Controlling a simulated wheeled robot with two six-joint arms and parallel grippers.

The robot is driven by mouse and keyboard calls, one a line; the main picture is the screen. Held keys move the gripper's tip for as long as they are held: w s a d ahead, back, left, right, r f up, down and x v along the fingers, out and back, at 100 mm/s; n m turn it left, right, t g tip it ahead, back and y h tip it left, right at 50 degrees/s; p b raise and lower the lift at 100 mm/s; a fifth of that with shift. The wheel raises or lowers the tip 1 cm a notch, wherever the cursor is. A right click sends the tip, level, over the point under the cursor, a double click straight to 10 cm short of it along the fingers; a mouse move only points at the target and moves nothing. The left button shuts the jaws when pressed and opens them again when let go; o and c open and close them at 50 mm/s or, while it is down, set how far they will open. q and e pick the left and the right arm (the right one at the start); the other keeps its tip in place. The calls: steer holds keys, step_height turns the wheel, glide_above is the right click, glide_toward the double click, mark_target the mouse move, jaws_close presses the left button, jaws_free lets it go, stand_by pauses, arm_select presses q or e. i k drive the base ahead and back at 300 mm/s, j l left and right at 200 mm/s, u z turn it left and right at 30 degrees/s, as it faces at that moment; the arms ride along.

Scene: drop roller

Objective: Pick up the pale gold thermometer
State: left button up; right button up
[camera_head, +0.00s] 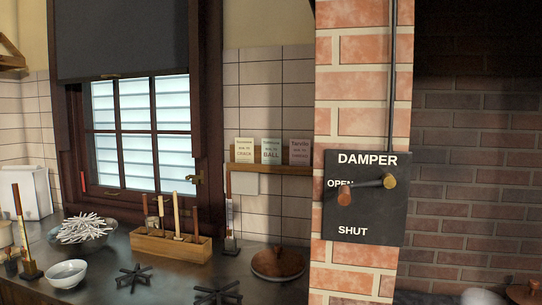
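A wooden rack (158,248) on the dark counter holds several upright slim sticks. The tallest of them is a pale gold stick (177,213), which looks like the pale gold thermometer; its lower end is at the rack. A darker brown stick (195,222) stands to its right, and shorter sticks stand to its left. Another tall brown stick with a pale section (229,214) stands on the counter right of the rack. A similar one (20,225) stands at the far left. Neither of my grippers is in view.
A bowl of white sticks (82,230) and a small white bowl (66,274) stand left of the rack. Black trivets (134,277) lie in front, and a round brown lid (278,263) lies to the right.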

mark_target(25, 253)
steer(key=u, duration=1.45)
steer(key=z, duration=2.75)
steer(key=u, duration=2.75)
